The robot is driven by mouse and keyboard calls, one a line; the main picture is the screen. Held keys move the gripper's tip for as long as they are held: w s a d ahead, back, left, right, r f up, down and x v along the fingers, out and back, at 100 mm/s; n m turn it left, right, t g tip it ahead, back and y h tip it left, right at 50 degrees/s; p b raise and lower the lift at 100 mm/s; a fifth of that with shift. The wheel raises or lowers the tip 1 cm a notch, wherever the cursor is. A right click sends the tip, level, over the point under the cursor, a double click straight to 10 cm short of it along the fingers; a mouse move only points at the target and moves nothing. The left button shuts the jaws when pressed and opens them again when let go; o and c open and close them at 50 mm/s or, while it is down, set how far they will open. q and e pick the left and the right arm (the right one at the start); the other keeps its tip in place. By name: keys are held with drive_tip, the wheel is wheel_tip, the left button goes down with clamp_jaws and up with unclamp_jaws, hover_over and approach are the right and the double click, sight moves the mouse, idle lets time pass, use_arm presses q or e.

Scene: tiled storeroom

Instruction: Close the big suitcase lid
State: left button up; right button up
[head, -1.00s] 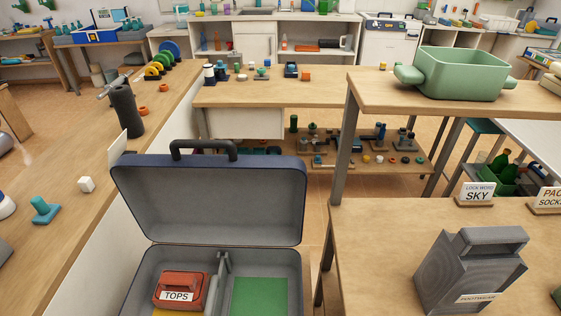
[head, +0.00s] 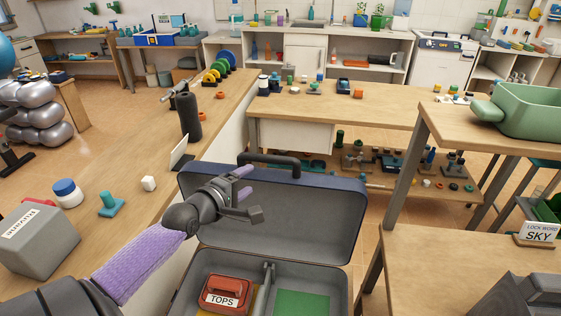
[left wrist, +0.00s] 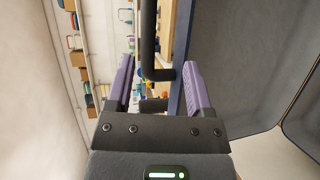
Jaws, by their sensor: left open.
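The big suitcase (head: 338,290) stands open at the bottom middle of the head view. Its dark blue lid (head: 310,225) stands raised with the grey lining facing me, and its dark handle (head: 270,160) is on the top edge. My left gripper (head: 245,184) is open in front of the lid's upper left part, covering some of it. In the left wrist view the handle (left wrist: 149,45) shows between the spread purple fingers (left wrist: 160,80), with the lid (left wrist: 235,60) to the right; contact cannot be told. My right gripper is not in view.
A red box marked TOPS (head: 226,294) and a green square (head: 302,303) lie in the suitcase base, with an upright divider between them. A left counter (head: 150,195) holds a grey box (head: 38,238). A wooden table (head: 440,262) stands close on the right.

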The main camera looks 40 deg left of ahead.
sight(266, 159)
use_arm(q)
drive_tip(key=shift+n+t, duration=0.3)
drive_tip(key=shift+n, duration=0.1)
drive_tip(key=w+b, duration=0.1)
drive_tip(key=w, duration=0.2)
drive_tip(key=w+a+b, duration=0.1)
drive_tip(key=w+b, duration=0.1)
drive_tip(key=w, duration=0.1)
drive_tip(key=w+b, duration=0.1)
drive_tip(key=w, duration=0.2)
drive_tip(key=shift+a+f, duration=0.3)
drive_tip(key=shift+a, duration=0.05)
drive_tip(key=shift+w+r+b, duration=0.1)
drive_tip(key=shift+w+b, duration=0.3)
drive_tip(key=shift+w, duration=0.1)
drive_tip(key=shift+c, duration=0.2)
clamp_jaws()
